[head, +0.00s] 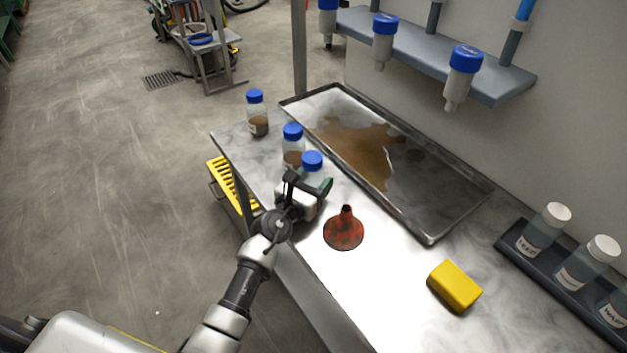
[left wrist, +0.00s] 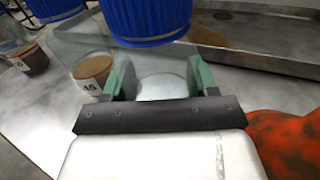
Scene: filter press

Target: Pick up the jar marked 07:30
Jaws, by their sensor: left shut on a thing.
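Three clear jars with blue lids stand in a row along the left edge of the metal bench. My left gripper (head: 310,190) is shut on the nearest jar (head: 312,161), its green fingers on either side of the clear body. In the left wrist view that jar's blue lid (left wrist: 148,18) is close above the fingers, and no label shows on it. The middle jar (head: 292,143) is just beyond, with brown contents; its label in the left wrist view (left wrist: 91,75) ends in 45. The far jar (head: 257,113) also holds brown matter; its label is unreadable. My right gripper is out of view.
A red funnel (head: 344,231) stands close to the right of my left gripper. A metal tray (head: 432,238) with a brown puddle lies behind. A yellow sponge-like block (head: 454,287) and a dark rack (head: 515,248) of white-capped bottles are at right. Blue-topped vessels hang from a shelf (head: 420,52).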

